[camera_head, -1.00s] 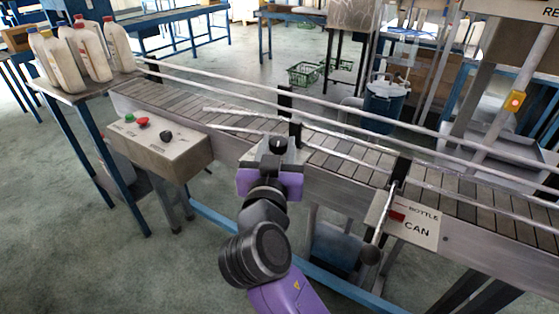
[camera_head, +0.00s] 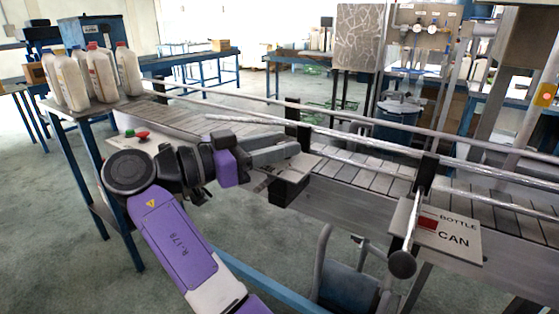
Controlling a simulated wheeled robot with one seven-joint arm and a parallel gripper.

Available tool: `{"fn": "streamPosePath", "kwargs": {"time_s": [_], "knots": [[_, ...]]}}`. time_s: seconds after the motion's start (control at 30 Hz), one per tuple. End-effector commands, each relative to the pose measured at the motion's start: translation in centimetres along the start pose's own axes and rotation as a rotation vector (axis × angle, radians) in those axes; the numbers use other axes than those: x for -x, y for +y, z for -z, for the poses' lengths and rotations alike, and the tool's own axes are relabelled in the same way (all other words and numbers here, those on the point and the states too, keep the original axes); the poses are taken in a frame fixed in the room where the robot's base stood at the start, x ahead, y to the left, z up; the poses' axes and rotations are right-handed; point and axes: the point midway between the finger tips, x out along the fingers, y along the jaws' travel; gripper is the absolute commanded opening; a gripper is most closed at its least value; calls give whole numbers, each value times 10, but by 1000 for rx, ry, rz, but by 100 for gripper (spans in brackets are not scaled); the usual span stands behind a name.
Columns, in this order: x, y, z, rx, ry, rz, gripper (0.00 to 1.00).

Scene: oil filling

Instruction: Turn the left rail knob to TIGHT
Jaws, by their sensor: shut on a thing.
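My gripper (camera_head: 295,149) reaches in from the left in the head view, its grey fingers pointing right at the front of the conveyor. The fingers are closed at the left rail bracket, whose dark post (camera_head: 291,113) stands just behind them. The left rail knob is hidden by the fingers, which appear to be shut on it. A pale plate (camera_head: 318,164) shows partly beside the fingertips, with a black block (camera_head: 289,190) below it. No TIGHT mark can be read, so the knob's setting cannot be told.
The conveyor (camera_head: 370,175) runs behind my gripper with long guide rails (camera_head: 330,112). At the right are a BOTTLE/CAN plate (camera_head: 445,235) and a lever with a dark ball (camera_head: 402,264). Bottles (camera_head: 100,75) stand on the left table.

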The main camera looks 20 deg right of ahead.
Motion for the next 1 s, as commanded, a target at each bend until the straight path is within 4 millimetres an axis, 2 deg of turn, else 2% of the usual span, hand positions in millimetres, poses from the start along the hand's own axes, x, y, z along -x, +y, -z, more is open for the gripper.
{"fn": "streamPosePath", "kwargs": {"time_s": [0.07, 0.5, 1.0], "knots": [[0, -2, -5, 3, -3, -53, 0], [0, -4, -5, 4, -4, -248, 0], [-2, -4, -3, 5, -4, -303, 0]]}}
